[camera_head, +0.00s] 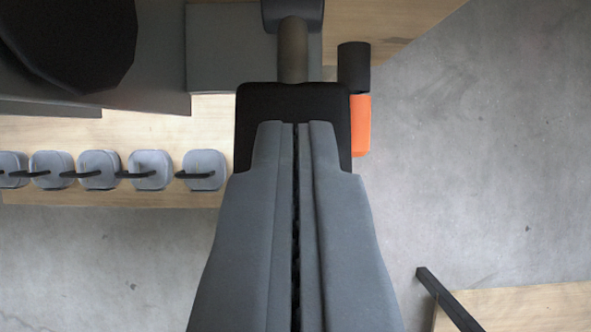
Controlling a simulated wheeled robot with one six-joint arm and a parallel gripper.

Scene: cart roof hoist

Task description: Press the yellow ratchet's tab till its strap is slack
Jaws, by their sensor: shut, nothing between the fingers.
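My gripper (296,126) reaches up from the bottom of the view, its two grey fingers together with only a thin dark seam between them. Its tips overlap a black block (293,97); I cannot tell whether they touch it. A grey-brown rod (293,50) runs from the block to a dark piece at the top. I see no yellow ratchet, tab or strap; my fingers and the block may hide them. An orange part (361,125) with a black cylinder (353,67) at its upper end stands just right of the block.
Several grey rounded blocks with black bars (150,170) line a wooden board (130,198) at left. A large dark round-edged thing (70,35) fills the upper left. A black bar (447,298) crosses a wooden surface (530,308) at lower right. Bare concrete floor (490,170) shows at right.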

